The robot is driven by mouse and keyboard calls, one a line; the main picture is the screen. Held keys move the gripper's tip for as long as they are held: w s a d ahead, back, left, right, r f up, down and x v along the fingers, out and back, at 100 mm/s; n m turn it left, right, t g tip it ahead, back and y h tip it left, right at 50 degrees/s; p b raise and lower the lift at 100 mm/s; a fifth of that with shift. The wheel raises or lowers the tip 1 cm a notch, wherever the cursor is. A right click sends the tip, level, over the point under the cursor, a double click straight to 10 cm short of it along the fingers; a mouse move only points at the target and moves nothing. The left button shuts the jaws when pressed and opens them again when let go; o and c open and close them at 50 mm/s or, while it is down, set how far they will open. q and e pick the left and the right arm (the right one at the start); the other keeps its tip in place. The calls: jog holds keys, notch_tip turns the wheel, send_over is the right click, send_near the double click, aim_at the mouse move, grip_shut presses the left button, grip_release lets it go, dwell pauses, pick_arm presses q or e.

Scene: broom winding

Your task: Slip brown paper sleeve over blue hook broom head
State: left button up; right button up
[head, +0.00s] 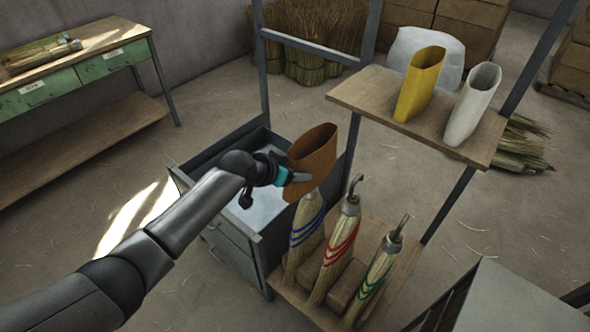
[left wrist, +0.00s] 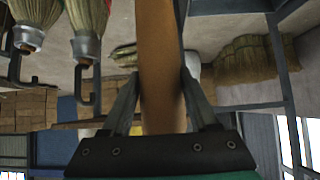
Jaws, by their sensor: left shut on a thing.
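My left gripper (head: 297,178) is shut on the brown paper sleeve (head: 313,152), holding it by its near left side. The sleeve is upright with its wide mouth at the top. It is over the blue-banded broom head (head: 305,232), whose hook and upper end are hidden behind it; I cannot tell how far the sleeve is around it. In the left wrist view the sleeve (left wrist: 160,70) stands edge-on between the fingers (left wrist: 155,100). Red-banded (head: 340,245) and green-banded (head: 378,272) broom heads with bare hooks stand to the right. My right gripper is not in view.
A yellow sleeve (head: 419,84) and a white sleeve (head: 473,104) stand on the upper wooden shelf (head: 370,92). The broom heads stand on a lower wooden shelf (head: 408,262). A grey drawer cabinet (head: 232,255) is just left. A workbench (head: 95,50) stands far left.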

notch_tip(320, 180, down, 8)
jog(key=b, duration=0.7)
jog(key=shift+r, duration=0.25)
dwell(0.8)
